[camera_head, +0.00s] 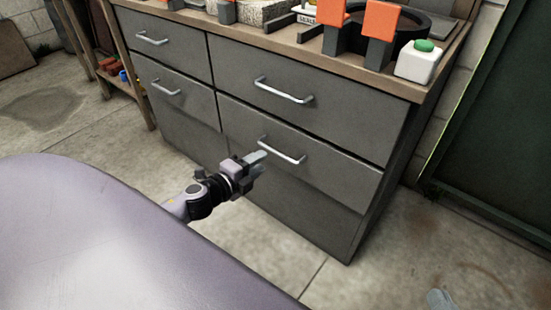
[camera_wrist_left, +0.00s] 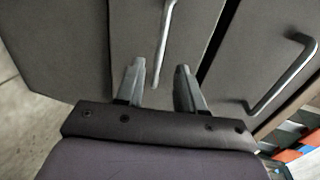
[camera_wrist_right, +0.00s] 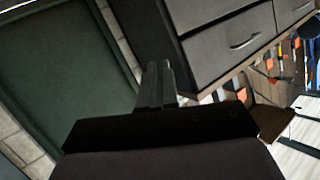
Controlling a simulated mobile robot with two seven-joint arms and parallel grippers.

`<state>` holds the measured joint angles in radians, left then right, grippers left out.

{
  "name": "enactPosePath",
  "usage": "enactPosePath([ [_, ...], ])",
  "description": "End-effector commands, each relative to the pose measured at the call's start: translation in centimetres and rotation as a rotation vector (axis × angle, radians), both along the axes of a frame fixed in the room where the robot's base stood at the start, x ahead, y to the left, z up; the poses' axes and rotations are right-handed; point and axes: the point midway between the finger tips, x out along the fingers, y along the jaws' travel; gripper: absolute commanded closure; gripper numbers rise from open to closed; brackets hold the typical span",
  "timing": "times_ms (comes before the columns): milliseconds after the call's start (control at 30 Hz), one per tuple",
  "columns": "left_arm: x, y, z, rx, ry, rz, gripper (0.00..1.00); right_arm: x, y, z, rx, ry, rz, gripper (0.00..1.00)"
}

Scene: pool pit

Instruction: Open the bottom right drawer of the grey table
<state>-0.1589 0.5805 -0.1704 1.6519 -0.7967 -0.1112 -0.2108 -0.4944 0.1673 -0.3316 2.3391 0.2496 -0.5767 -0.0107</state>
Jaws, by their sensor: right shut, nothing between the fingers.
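The grey table (camera_head: 190,127) has two columns of drawers with silver bar handles. The bottom right drawer (camera_head: 330,172) looks closed, with its handle (camera_head: 282,152) across the upper part of its front. My left gripper (camera_head: 257,160) is right in front of this drawer, by the left part of the handle. In the left wrist view its fingers (camera_wrist_left: 160,75) are apart, and the handle (camera_wrist_left: 165,40) runs toward the gap between them; contact cannot be told. My right gripper (camera_head: 440,299) only shows its fingertips at the head view's lower right. In the right wrist view its fingers (camera_wrist_right: 155,85) are together and empty.
The upper right drawer (camera_head: 330,105) sits above, its handle (camera_wrist_left: 285,75) right of my left fingers. Orange tools (camera_head: 380,30) and a white bottle with green cap (camera_head: 418,65) stand on top. A dark green panel (camera_head: 500,140) is at right. The floor before the table is clear.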

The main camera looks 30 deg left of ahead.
Motion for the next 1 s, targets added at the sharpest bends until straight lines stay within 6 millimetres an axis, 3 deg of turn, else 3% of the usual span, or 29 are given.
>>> enactPosePath([
  [533, 5.8, -0.4, -1.2, -0.002, -0.001, 0.002, 0.63, -0.3, -1.0, -0.2, -0.057, -0.071, -0.018, 1.0],
  [1000, 6.5, -0.5, -1.3, -0.002, 0.001, 0.001, 0.63, -0.2, -1.2, -0.1, -0.069, -0.085, -0.022, 1.0],
])
